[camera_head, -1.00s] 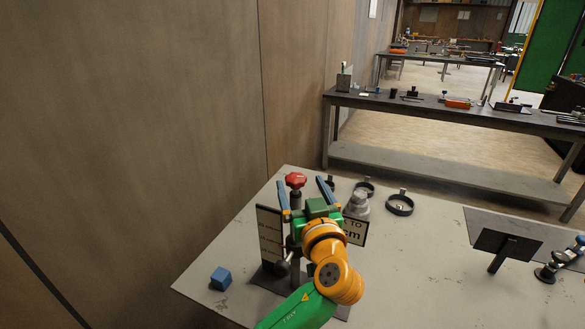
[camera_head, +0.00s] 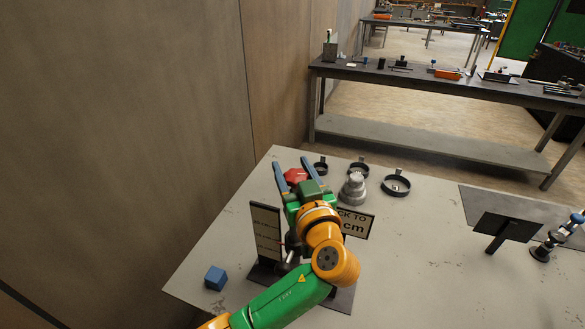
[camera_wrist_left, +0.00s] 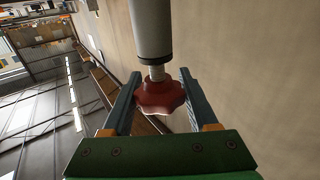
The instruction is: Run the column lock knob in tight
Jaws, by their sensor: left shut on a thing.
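The red lobed knob (camera_head: 295,176) stands at the top of the stand near the table's left back edge. In the left wrist view the knob (camera_wrist_left: 160,98) sits on a short pale shaft below a grey cylinder (camera_wrist_left: 153,30) with a black ring. My left gripper (camera_head: 290,163) is shut on the knob, one finger on each side. Its two fingers also show in the left wrist view (camera_wrist_left: 160,76). The arm and gripper hide much of the stand in the head view. My right gripper is not in view.
Sign plates (camera_head: 267,232) and (camera_head: 355,224) stand on either side of my arm. Stacked grey weights (camera_head: 353,188) and black rings (camera_head: 396,186) lie behind. A wooden wall (camera_head: 130,120) rises at left.

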